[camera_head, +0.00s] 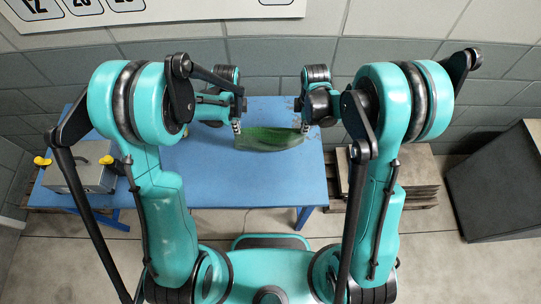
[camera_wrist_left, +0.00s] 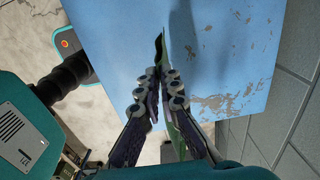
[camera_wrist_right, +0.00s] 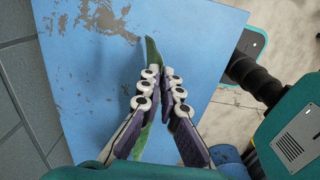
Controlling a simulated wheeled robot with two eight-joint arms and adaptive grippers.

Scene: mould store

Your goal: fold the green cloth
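The green cloth (camera_head: 268,139) is stretched between my two grippers over the blue table (camera_head: 190,160). Its far part is darker green and its near part is paler. My left gripper (camera_head: 238,126) is at its left end, with the fingers closed on a thin edge of it; the cloth also shows in the left wrist view (camera_wrist_left: 159,48). My right gripper (camera_head: 304,127) is closed on its right end, and the cloth sticks out past the fingertips in the right wrist view (camera_wrist_right: 150,50). I cannot tell how much of the cloth touches the table.
A grey box with yellow knobs (camera_head: 85,172) stands at the table's left end. A pallet with stacked brown sheets (camera_head: 415,175) and a dark cabinet (camera_head: 500,185) are to the right. A grey block wall (camera_head: 270,50) is behind. The table in front of the cloth is clear.

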